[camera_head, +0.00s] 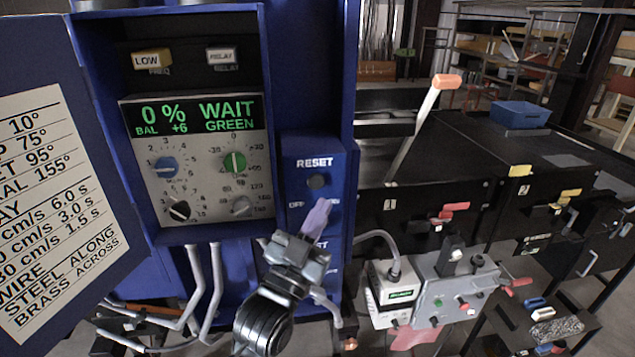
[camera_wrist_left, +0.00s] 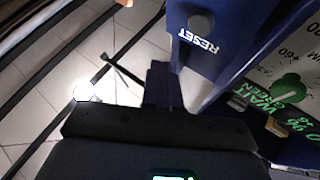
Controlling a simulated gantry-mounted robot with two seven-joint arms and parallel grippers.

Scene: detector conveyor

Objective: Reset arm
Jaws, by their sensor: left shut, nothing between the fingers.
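In the head view, the RESET button (camera_head: 316,181) is a dark round knob on a blue box on the cabinet's right side. My left gripper (camera_head: 318,212) is shut and empty, its fingertips just below the button and over the labels under it. I cannot tell whether they touch the box. In the left wrist view, the RESET button (camera_wrist_left: 201,22) shows at the top, with its label upside down. The dark shut fingers (camera_wrist_left: 164,85) point toward the blue box and appear apart from the button. My right gripper is not in view.
The display (camera_head: 190,115) reads 0 %, WAIT, GREEN, BAL +6, above several dials. An open cabinet door (camera_head: 60,190) with a printed chart stands at the left. A lever with an orange grip (camera_head: 447,81) rises at the right.

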